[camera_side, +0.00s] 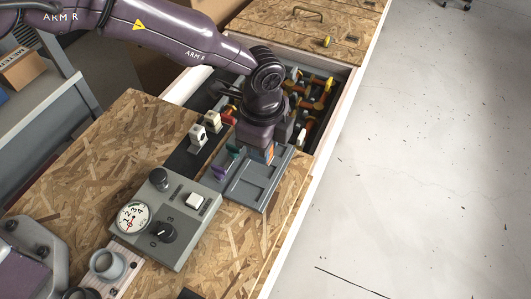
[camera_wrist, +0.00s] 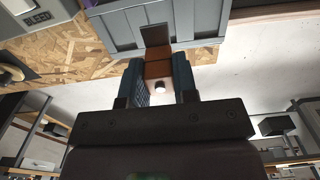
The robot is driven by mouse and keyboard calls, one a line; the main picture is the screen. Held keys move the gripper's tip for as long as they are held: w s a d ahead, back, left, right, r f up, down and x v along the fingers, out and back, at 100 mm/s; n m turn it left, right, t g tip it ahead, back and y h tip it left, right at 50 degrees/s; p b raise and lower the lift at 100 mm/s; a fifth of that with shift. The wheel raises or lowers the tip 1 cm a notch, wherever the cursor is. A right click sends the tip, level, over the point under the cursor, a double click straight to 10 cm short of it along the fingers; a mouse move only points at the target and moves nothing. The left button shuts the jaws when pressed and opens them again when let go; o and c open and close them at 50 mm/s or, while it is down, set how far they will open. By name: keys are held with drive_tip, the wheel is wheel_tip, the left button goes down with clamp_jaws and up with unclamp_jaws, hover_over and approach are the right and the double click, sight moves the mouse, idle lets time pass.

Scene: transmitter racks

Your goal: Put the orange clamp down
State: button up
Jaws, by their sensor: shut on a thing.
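The orange clamp shows as a small orange patch (camera_side: 269,152) at my gripper (camera_side: 262,155) in the side view, over the grey compartmented tray (camera_side: 243,192). In the wrist view, the clamp (camera_wrist: 158,68) is a brownish-orange block with a dark grey flat part, between the two blue-grey fingers of my gripper (camera_wrist: 161,80). My gripper is shut on it. The tray's wall (camera_wrist: 118,28) is at the top of the wrist view. My gripper hides much of the clamp in the side view, and I cannot tell whether the clamp touches the tray.
A purple piece (camera_side: 232,168) is at the tray's left side. White switch blocks (camera_side: 212,122) stand on a black strip to the left. A control box with a dial (camera_side: 133,217) is nearer. An open drawer behind holds several orange and yellow clamps (camera_side: 318,104). The tray's near compartments look empty.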

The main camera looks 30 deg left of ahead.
drive_tip(key=shift+w+d+f, duration=0.1)
drive_tip(key=shift+f, duration=0.8)
drive_tip(key=shift+w+d+f, duration=0.1)
drive_tip(key=shift+f, duration=0.8)
drive_tip(key=shift+f, duration=0.15)
drive_tip(key=shift+f, duration=0.25)
drive_tip(key=o, duration=0.9)
drive_tip(key=shift+o, duration=0.2)
drive_tip(key=shift+r, duration=0.15)
wheel_tip(320, 180, up, 12)
drive_tip(key=shift+r, duration=0.25)
drive_tip(key=shift+a+r, duration=0.1)
